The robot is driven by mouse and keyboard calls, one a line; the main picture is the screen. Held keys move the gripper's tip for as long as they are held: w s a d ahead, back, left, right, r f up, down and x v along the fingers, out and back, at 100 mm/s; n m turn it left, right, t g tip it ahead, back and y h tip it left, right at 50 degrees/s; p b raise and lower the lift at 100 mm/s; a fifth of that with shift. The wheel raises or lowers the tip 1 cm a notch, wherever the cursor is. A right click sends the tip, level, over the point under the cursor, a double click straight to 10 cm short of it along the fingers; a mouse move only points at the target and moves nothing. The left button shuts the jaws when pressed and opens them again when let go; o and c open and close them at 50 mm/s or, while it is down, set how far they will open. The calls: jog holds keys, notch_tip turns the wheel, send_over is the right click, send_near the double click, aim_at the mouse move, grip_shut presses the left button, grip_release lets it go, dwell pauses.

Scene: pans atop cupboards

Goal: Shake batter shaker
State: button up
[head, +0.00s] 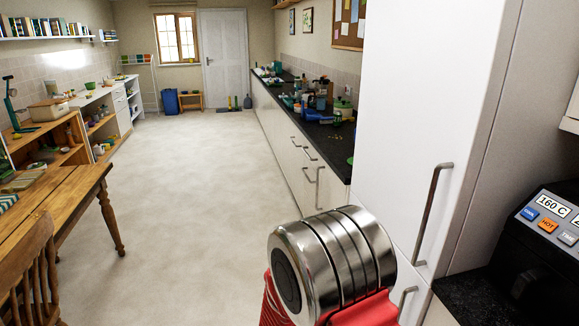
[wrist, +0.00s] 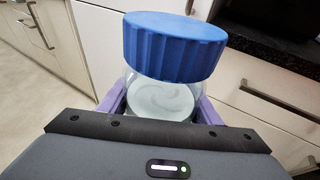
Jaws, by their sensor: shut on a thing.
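The batter shaker (wrist: 174,48) fills the middle of the wrist view. It has a ribbed blue lid on a clear body, with pale, swirled batter showing through the wall. My gripper (wrist: 160,104) is shut on the body below the lid, with one purple finger on each side. The lower part of the shaker is hidden behind the gripper's dark front edge. Neither the shaker nor the gripper's fingers show in the head view.
A tall white cupboard (head: 423,110) stands close at right, beside an appliance (head: 545,245) reading 160 C. A cluttered dark counter (head: 318,128) runs along the right wall. A wooden table (head: 75,190) and chair (head: 35,270) stand at left. The floor (head: 190,200) between is clear.

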jog(key=shift+r, duration=0.9)
notch_tip(320, 180, down, 5)
notch_tip(320, 180, up, 5)
notch_tip(320, 180, down, 5)
jog(key=shift+r, duration=0.1)
dwell(0.5)
